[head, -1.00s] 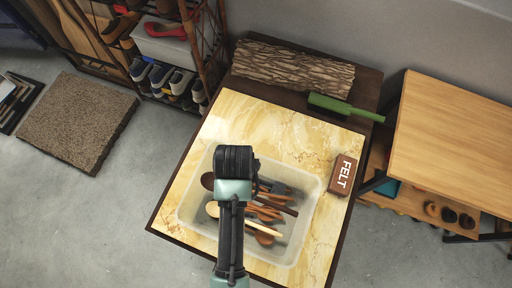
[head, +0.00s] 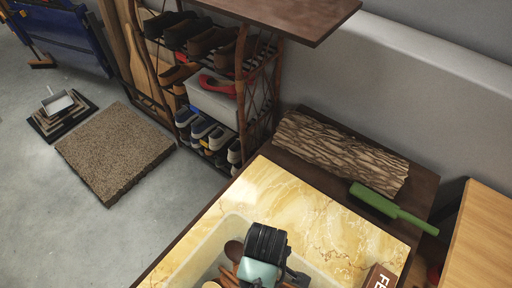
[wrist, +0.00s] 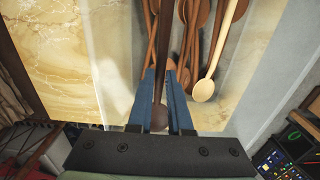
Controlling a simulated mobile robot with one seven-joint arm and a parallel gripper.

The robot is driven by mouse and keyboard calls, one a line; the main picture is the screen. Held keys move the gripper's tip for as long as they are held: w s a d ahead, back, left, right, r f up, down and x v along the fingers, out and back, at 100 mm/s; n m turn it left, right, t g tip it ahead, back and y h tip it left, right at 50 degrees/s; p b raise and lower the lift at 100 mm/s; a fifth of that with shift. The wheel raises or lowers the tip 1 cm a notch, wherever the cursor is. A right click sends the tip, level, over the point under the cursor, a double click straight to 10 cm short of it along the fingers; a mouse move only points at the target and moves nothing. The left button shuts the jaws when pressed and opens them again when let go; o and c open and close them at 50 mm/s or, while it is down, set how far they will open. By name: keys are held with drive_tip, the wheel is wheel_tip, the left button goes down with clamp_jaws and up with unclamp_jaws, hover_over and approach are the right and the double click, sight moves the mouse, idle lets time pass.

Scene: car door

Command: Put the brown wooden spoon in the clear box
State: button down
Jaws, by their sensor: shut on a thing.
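The dark brown wooden spoon (wrist: 160,117) is between the blue fingers of my gripper (wrist: 164,72) in the wrist view. Its round bowl is nearest the wrist, and its handle runs away between the fingertips. The gripper is shut on it. The clear box (head: 236,221) stands on the marble-topped table and is cut off at the bottom of the head view. My gripper is over the box, its fingertips hidden by the wrist there. A dark spoon bowl (head: 233,250) shows beside my wrist. I cannot tell how high the held spoon is above the box floor.
Several other utensils lie in the box, including a pale spoon (wrist: 203,89). A brown FELT block (head: 381,277) sits right of the box. A log (head: 340,150) and green brush (head: 375,202) are behind. A shoe rack (head: 215,90) stands at back left.

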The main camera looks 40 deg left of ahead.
wheel_tip(320, 180, down, 10)
drive_tip(key=shift+r, duration=0.2)
idle(0.3)
drive_tip(key=shift+f+b, duration=0.2)
drive_tip(key=shift+b, duration=0.1)
drive_tip(key=c, duration=0.8)
unclamp_jaws()
drive_tip(key=shift+c, duration=0.2)
drive_tip(key=shift+r, duration=0.2)
